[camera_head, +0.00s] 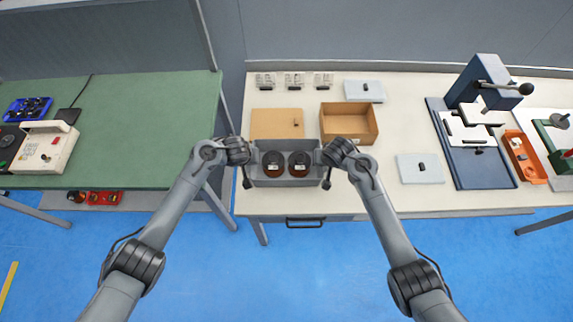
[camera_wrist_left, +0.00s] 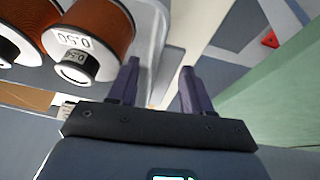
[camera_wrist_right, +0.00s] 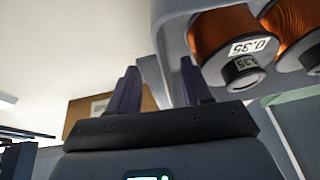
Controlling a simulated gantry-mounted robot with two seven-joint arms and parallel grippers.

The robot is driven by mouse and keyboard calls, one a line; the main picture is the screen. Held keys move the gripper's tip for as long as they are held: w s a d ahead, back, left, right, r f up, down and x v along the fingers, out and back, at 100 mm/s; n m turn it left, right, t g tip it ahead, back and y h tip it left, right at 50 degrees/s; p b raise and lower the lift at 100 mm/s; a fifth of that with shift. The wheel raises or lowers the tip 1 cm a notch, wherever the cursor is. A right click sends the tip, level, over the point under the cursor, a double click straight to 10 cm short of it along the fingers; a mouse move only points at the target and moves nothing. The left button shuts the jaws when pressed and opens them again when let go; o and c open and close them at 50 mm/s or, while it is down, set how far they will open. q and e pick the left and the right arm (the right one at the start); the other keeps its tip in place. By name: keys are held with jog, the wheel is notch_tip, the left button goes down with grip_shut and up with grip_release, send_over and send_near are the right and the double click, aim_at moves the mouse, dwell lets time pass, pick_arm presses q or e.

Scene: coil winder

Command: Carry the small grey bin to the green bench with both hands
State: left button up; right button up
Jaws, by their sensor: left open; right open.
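The small grey bin (camera_head: 285,183) stands on the cream table near its front edge, with two copper wire spools (camera_head: 272,160) in it. My left gripper (camera_head: 246,182) is open at the bin's left end. In the left wrist view its fingers (camera_wrist_left: 157,85) point toward the end wall, which seems to lie between them. My right gripper (camera_head: 327,182) is open at the bin's right end. In the right wrist view its fingers (camera_wrist_right: 158,85) also seem to straddle the end wall. Contact cannot be told. The green bench (camera_head: 140,125) is at the left.
A cardboard box (camera_head: 349,123) and a flat brown board (camera_head: 277,124) lie behind the bin. A blue press (camera_head: 475,120) stands at the right. The bench holds a cream device (camera_head: 44,148) and a blue tray (camera_head: 27,109) at its left; its middle and right are clear. A gap separates the tables.

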pick_arm(q)
jog(key=shift+w+f, duration=0.1)
jog(key=shift+f, duration=0.15)
pick_arm(e)
jog(key=shift+w+f, duration=0.1)
jog(key=shift+f, duration=0.1)
pick_arm(q)
grip_shut()
pick_arm(e)
grip_shut()
pick_arm(q)
jog(key=shift+r, duration=0.25)
pick_arm(e)
jog(key=shift+r, duration=0.25)
